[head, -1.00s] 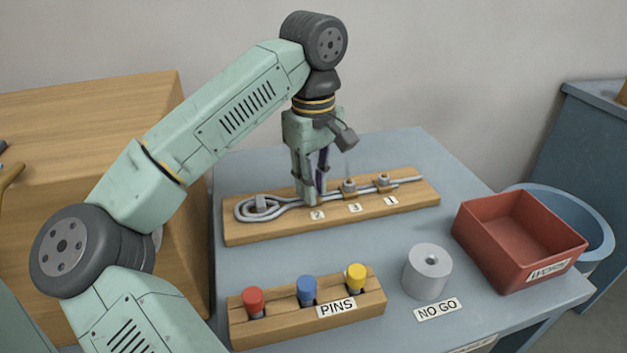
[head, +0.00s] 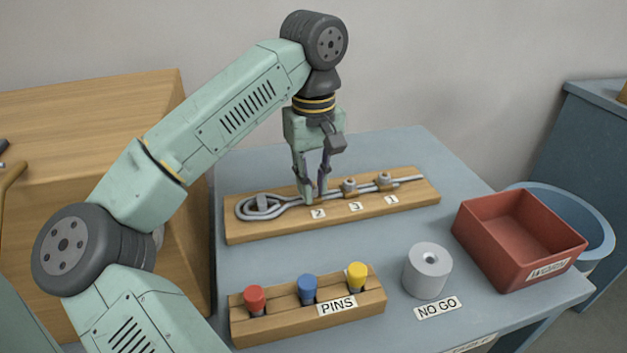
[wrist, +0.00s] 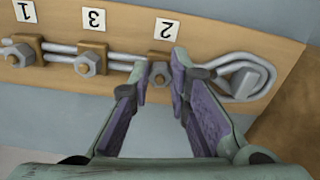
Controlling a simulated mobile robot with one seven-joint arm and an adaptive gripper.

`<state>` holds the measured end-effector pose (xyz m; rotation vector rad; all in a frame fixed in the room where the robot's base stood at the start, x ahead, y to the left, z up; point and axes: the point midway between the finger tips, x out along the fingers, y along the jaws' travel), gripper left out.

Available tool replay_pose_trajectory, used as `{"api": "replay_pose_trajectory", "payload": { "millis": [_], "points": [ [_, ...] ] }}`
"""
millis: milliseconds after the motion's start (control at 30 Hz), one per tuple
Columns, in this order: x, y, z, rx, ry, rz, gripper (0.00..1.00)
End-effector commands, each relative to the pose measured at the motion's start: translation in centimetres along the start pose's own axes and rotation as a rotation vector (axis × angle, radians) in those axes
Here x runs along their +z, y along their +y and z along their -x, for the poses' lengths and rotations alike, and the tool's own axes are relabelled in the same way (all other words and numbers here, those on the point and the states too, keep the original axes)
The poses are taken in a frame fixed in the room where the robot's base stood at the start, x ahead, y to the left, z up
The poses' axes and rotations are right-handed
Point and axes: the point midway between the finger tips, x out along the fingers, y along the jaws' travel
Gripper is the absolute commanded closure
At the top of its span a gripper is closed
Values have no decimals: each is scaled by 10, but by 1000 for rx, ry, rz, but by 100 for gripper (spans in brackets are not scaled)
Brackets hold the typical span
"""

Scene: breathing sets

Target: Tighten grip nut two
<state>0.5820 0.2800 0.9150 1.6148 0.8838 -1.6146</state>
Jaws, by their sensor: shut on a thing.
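Grip nut two (wrist: 160,74) is a grey nut on a wooden block behind the label 2 (head: 317,213), nearest the looped end of the cable (head: 260,207). My gripper (head: 314,195) points down over it, with its fingertips (wrist: 159,66) on either side of the nut, shut on it. In the head view the fingers hide most of this nut. Nut three (head: 348,186) and nut one (head: 383,179) sit to the right along the same cable on the wooden board (head: 270,232), clear of my gripper.
In front stands a wooden pin rack (head: 285,325) with red, blue and yellow pins. A red bin (head: 515,255) is at the right. The table between board and rack is clear.

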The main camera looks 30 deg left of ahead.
Motion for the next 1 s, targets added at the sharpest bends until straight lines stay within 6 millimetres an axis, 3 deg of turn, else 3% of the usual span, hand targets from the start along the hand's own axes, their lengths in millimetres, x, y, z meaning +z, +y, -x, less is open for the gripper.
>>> {"api": "replay_pose_trajectory", "payload": {
  "millis": [33, 67, 367, 700, 1000],
  "points": [
    [0, 0, 1, 2, 2, -1, 100],
    [0, 0, 1, 2, 2, -1, 82],
    [0, 0, 0, 1, 1, 0, 63],
    [0, 0, 4, -1, 1, 1, 63],
    [0, 0, 50, -2, 4, 4, 63]
  ]
}}
